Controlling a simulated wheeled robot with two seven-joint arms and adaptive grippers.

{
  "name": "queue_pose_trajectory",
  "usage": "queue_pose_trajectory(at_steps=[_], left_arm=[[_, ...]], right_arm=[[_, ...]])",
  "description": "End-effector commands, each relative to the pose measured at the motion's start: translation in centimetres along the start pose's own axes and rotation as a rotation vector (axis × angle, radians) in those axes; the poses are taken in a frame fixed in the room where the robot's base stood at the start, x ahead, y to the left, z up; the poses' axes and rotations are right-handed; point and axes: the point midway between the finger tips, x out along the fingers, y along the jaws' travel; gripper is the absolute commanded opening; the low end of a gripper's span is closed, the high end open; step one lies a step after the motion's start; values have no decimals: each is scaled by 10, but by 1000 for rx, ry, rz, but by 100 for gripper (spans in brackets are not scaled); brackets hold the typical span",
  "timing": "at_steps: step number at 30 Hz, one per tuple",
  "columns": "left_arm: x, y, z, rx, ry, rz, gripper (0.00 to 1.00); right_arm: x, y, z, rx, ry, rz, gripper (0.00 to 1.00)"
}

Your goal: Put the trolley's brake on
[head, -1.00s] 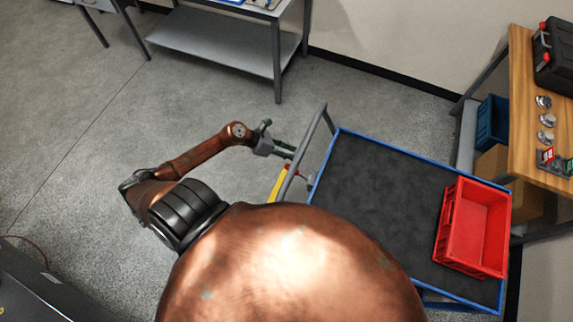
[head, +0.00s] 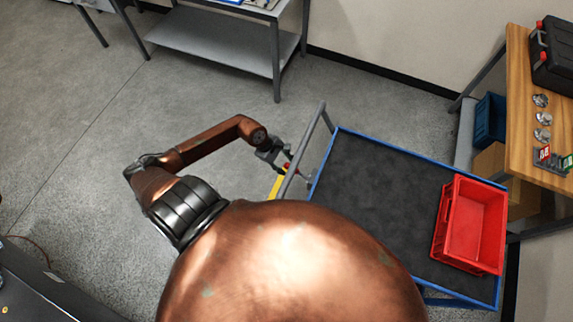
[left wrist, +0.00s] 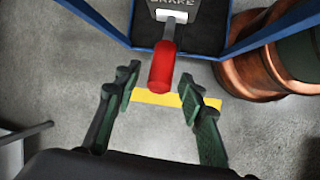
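The trolley (head: 345,200) has a blue frame, a dark deck and a grey push handle (head: 306,150) at its left end. Its brake lever shows in the left wrist view as a red grip (left wrist: 161,70) on a grey shaft, below a plate marked "BRAKE" (left wrist: 175,5). In the head view only a small red bit of the lever (head: 287,166) shows. My left gripper (left wrist: 160,92) is open, its green fingers on either side of the red grip's end, with no clear contact. In the head view the left gripper (head: 280,160) is beside the push handle. My right gripper is out of view.
A red crate (head: 470,225) sits on the trolley's right end. A yellow floor marking (left wrist: 160,99) lies under the lever. A wooden bench (head: 530,110) stands at the right and a grey table (head: 225,40) at the back. Floor left of my arm is clear.

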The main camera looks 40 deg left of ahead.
Motion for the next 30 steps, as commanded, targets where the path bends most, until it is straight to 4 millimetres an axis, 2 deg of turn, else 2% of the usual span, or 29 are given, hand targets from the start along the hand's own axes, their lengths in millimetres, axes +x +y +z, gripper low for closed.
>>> queue_pose_trajectory(at_steps=[9, 25, 30], left_arm=[[4, 0, 0, 0, 1, 0, 37], [4, 0, 0, -1, 0, 0, 1], [4, 0, 0, -1, 0, 0, 0]], right_arm=[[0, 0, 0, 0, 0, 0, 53], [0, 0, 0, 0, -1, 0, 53], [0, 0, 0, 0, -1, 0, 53]])
